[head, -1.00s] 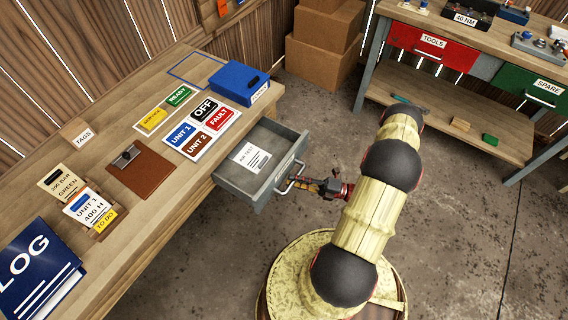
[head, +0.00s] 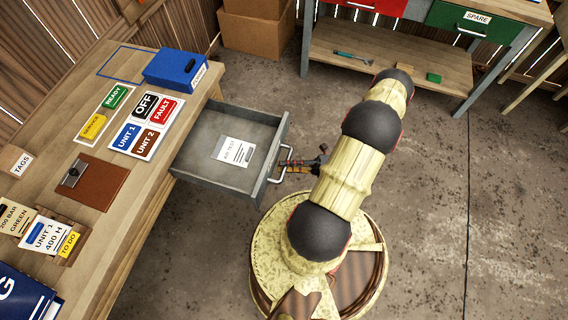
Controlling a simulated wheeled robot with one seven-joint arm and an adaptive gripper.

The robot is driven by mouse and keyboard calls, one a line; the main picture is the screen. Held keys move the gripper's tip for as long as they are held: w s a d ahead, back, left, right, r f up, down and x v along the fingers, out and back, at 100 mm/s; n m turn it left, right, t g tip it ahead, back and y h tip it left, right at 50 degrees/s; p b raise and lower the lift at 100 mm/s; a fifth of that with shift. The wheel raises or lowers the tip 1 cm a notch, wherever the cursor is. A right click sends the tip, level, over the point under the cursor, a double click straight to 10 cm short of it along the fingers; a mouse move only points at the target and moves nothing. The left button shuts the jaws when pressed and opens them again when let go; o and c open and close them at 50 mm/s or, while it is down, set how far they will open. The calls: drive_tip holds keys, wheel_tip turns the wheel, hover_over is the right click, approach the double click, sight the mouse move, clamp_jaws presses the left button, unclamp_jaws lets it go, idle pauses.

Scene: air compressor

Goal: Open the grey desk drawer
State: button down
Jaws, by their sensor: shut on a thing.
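The grey desk drawer (head: 206,127) stands pulled out from the right side of the wooden desk (head: 112,170). A white "AIR TEST" card (head: 234,151) lies inside it. The drawer's metal handle (head: 286,152) is on its right-hand front panel. My gripper (head: 291,165) is at the handle, shut on it. The fingers are small in this view and partly hidden by my own arm.
On the desk are a blue box (head: 176,69), coloured signs (head: 146,124), a brown clipboard (head: 91,182) and a blue log binder (head: 22,296). A workbench (head: 388,60) and cardboard boxes (head: 254,38) stand at the back. The floor right of my arm is clear.

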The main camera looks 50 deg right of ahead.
drive_tip(key=c, duration=1.9)
unclamp_jaws()
drive_tip(key=shift+o, duration=0.5)
drive_tip(key=shift+d, duration=0.1)
drive_tip(key=v, duration=1.2)
drive_tip(key=shift+f, duration=0.1)
